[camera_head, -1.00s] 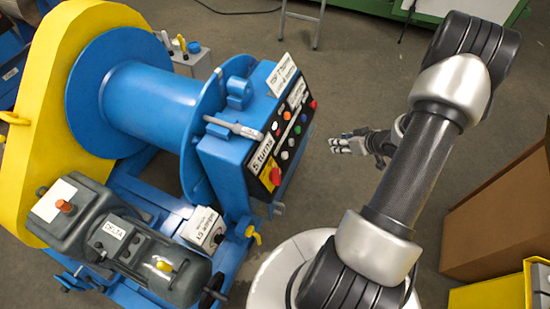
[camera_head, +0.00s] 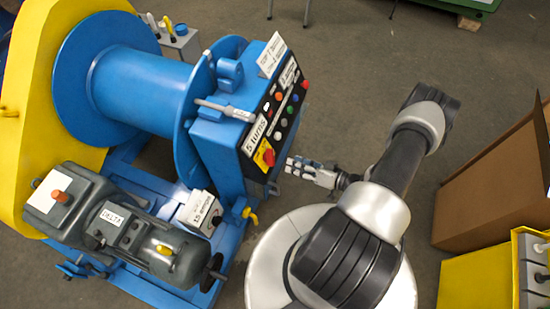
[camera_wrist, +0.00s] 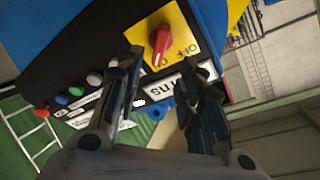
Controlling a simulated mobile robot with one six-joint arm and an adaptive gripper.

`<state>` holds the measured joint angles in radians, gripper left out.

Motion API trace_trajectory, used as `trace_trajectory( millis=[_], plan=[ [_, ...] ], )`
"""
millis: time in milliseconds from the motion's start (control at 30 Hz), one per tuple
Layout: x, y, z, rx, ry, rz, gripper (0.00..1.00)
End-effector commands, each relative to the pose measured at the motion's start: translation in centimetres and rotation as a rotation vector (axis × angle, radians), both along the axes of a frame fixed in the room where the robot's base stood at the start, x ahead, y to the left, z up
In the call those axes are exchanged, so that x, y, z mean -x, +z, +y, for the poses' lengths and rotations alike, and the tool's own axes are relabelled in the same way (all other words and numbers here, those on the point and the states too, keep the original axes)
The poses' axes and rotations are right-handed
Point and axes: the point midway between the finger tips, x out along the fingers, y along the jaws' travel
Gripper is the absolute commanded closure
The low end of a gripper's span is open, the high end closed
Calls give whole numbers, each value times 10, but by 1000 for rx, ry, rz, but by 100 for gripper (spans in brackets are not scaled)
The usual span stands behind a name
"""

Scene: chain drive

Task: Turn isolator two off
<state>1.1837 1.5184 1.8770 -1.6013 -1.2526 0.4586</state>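A red rotary knob on a yellow plate (camera_head: 268,157) is mounted at the near end of the blue machine's black control panel (camera_head: 284,108). In the wrist view the red knob (camera_wrist: 160,42) stands just beyond my fingertips, with OFF lettering to its right. Its narrow end points down towards lettering that looks like ON. I cannot read an isolator number. My gripper (camera_head: 296,166) is beside the panel's near end, to the right of the knob. In the wrist view my gripper (camera_wrist: 164,75) has its two fingers apart with nothing between them.
Several coloured buttons (camera_wrist: 77,91) sit along the panel. A "5 turns" card (camera_head: 256,134) is by the knob. A blue drum (camera_head: 140,90) and grey motor (camera_head: 145,240) lie left. A cardboard box (camera_head: 490,190) stands right. Floor is clear behind my arm.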

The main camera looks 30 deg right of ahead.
Motion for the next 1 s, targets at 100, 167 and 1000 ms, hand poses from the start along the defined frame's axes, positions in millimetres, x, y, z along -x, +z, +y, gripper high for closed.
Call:
trace_trajectory(
  millis=[100,167,1000],
  plan=[
    [-23,-10,15,0,8,0,65],
    [-33,-14,20,1,7,1,65],
    [-81,-29,44,1,-1,0,72]
  ],
)
